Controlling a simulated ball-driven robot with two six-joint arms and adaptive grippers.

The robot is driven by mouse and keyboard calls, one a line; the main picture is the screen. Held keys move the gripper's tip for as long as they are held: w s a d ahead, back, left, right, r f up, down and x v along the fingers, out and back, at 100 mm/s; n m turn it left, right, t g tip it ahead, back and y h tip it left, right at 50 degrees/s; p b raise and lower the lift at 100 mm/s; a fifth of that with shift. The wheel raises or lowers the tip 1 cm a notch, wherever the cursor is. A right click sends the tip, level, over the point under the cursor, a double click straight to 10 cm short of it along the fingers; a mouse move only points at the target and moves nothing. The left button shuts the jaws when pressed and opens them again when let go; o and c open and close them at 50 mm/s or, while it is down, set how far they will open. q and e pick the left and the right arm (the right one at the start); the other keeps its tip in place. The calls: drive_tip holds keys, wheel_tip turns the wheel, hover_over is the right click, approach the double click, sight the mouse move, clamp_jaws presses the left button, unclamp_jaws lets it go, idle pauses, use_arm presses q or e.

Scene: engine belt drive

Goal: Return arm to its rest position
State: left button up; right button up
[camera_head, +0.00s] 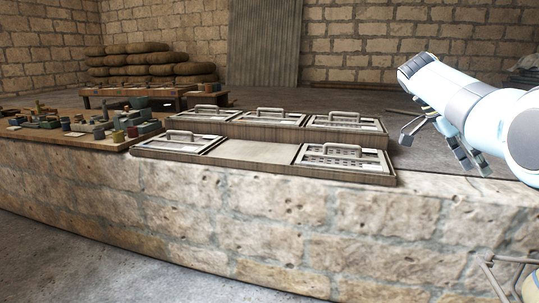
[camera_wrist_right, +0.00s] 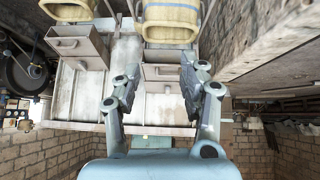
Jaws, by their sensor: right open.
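My right gripper (camera_head: 445,150) is at the end of my white and blue right arm (camera_head: 465,98), which comes in from the right edge in the head view. It hangs in the air above the right end of the stone wall top, to the right of the trays, touching nothing that I can see. In the right wrist view its two jointed fingers (camera_wrist_right: 158,80) stand apart with nothing between them. Behind them is a pale metal bench-like structure (camera_wrist_right: 90,90) with drawers. My left gripper is not in the head view.
Wooden trays with handled lids (camera_head: 345,158) stand on the stone wall (camera_head: 250,220). A board with many small parts (camera_head: 90,130) lies at the left. Stacked sacks (camera_head: 150,65) are at the back. A yellow ribbed object (camera_wrist_right: 172,20) shows in the wrist view.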

drive_tip(key=s+a+f+n+g, duration=0.1)
drive_tip(key=s+f+n, duration=0.1)
drive_tip(key=s+f, duration=0.95)
drive_tip(key=s+a+f+n+g, duration=0.1)
drive_tip(key=s+f+n, duration=0.2)
drive_tip(key=s+f, duration=0.85)
drive_tip(key=s+a+f+n+g, duration=0.15)
drive_tip(key=s+f, duration=0.55)
drive_tip(key=f, duration=0.9)
drive_tip(key=s+a+f+n+t+y, duration=0.15)
drive_tip(key=s+a+f+n, duration=0.35)
drive_tip(key=s, duration=0.7)
drive_tip(key=s+f+n+y, duration=0.2)
drive_tip(key=s+f, duration=0.5)
drive_tip(key=s, duration=0.5)
drive_tip(key=s+a+f+n+t+y, duration=0.15)
drive_tip(key=s+a+f+n, duration=0.35)
drive_tip(key=s, duration=0.7)
drive_tip(key=w+f+n+t+y, duration=0.1)
drive_tip(key=w+f+n+t, duration=0.1)
drive_tip(key=w, duration=0.5)
drive_tip(key=shift+d+f+n+t, duration=0.25)
drive_tip(key=shift+n+t, duration=0.4)
drive_tip(key=shift+t, duration=0.5)
drive_tip(key=shift+y, duration=0.3)
drive_tip(key=shift+c, duration=0.4)
